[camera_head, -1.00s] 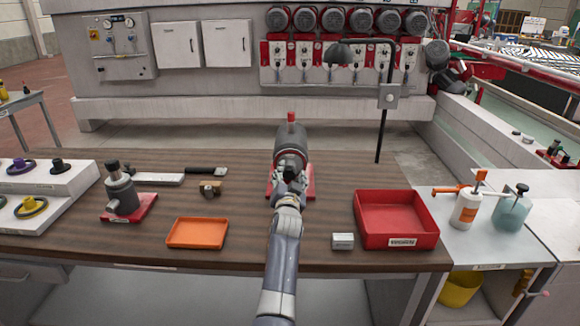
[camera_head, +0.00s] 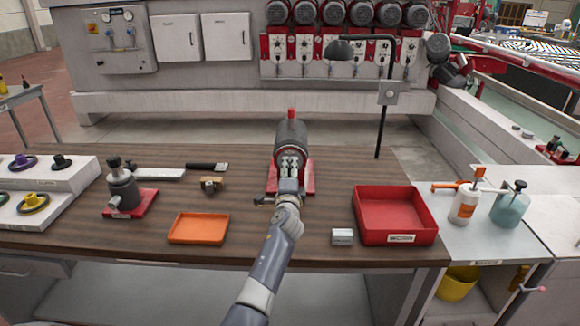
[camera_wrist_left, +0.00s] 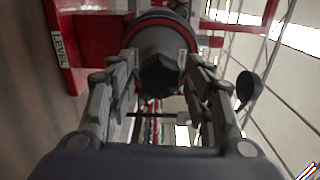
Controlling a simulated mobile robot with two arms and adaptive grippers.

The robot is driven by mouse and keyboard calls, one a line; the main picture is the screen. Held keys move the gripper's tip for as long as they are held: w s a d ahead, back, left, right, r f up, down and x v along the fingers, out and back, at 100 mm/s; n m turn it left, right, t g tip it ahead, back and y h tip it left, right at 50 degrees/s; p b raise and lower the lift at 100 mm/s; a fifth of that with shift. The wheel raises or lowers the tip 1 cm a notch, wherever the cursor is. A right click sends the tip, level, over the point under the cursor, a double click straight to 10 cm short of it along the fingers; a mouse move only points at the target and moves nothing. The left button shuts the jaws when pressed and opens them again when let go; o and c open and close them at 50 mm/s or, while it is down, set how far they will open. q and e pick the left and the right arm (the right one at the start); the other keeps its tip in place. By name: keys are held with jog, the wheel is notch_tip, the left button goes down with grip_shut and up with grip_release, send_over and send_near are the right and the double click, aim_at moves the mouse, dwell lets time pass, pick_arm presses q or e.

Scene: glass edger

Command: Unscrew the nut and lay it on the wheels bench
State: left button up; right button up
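A dark hex nut (camera_wrist_left: 160,76) sits at the end of a grey spindle (camera_head: 290,135) with a red ring, mounted on a red base on the wooden bench (camera_head: 330,190). My left gripper (camera_head: 290,165) is in front of the spindle end and hides the nut in the head view. In the left wrist view, the left gripper's two fingertips (camera_wrist_left: 158,60) are on either side of the nut. I cannot tell whether they press on it or stand slightly apart. My right gripper is not in view.
An orange tray (camera_head: 198,228), a small grey block (camera_head: 342,237) and a red bin (camera_head: 395,238) labelled WORN are near the front edge. A grey device on a red plate (camera_head: 123,188) stands left, beside a white stand with coloured wheels (camera_head: 62,200). A lamp post (camera_head: 382,130) rises behind.

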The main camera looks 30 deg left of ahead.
pick_arm(q)
jog(key=c, duration=0.8)
jog(key=n+b, duration=0.6)
jog(key=n, duration=1.1)
jog(key=shift+s+r, duration=0.1)
